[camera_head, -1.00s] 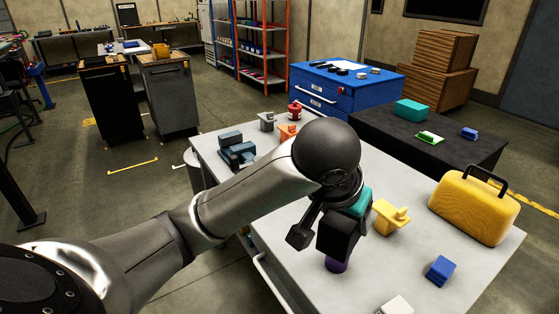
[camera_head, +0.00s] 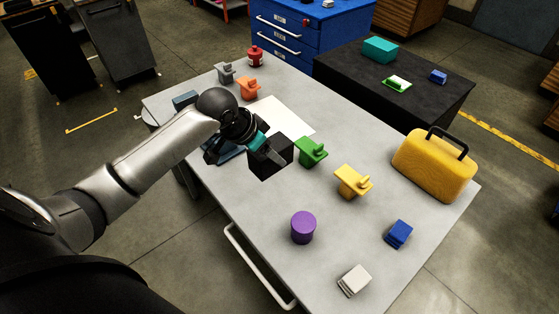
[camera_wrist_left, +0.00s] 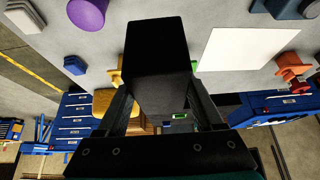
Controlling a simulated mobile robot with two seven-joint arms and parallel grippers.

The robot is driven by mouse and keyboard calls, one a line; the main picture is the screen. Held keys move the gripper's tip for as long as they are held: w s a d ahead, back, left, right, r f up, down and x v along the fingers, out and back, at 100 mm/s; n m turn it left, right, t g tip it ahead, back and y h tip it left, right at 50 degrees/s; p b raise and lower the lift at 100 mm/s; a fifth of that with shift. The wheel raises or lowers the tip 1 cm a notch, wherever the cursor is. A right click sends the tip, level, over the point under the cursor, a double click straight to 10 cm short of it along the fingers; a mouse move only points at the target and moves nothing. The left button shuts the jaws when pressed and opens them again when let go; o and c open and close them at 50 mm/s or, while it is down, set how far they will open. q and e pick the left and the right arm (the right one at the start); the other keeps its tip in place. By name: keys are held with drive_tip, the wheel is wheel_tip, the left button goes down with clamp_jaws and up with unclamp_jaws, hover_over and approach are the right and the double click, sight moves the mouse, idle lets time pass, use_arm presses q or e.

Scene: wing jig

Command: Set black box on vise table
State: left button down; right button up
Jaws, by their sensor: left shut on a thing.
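My left gripper (camera_head: 257,146) is shut on the black box (camera_head: 272,157) and holds it above the grey-topped table (camera_head: 240,205), beside the green piece. In the left wrist view the black box (camera_wrist_left: 155,60) sits between the two fingers (camera_wrist_left: 160,105) and stands out beyond them. The blue-grey vise (camera_head: 185,99) is at the table's left side, partly hidden behind my arm. I cannot tell the exact gap under the box. My right gripper is not in view.
A white sheet (camera_head: 283,117), a green piece (camera_head: 311,151), a yellow piece (camera_head: 352,181), a purple cylinder (camera_head: 303,227), a blue block (camera_head: 398,234) and a yellow case (camera_head: 436,165) are on the table. A black table (camera_head: 420,98) stands behind it.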

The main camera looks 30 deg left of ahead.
use_arm(q)
wheel_tip(320, 180, down, 14)
drive_tip(key=shift+b, duration=1.25)
drive_tip(key=shift+f+b, duration=0.55)
drive_tip(key=shift+f, duration=1.5)
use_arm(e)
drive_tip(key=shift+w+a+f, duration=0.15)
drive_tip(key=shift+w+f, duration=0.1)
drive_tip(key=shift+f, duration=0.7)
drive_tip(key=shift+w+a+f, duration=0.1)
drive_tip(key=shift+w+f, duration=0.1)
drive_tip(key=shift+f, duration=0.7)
use_arm(q)
drive_tip(key=shift+f, duration=0.1)
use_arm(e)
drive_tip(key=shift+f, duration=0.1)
use_arm(q)
drive_tip(key=shift+f, duration=0.15)
drive_tip(key=shift+c, duration=0.2)
unclamp_jaws()
drive_tip(key=shift+s+r, duration=0.1)
drive_tip(key=shift+r, duration=0.4)
drive_tip(key=p+v, duration=0.3)
drive_tip(key=v, duration=0.8)
drive_tip(key=shift+r, duration=0.2)
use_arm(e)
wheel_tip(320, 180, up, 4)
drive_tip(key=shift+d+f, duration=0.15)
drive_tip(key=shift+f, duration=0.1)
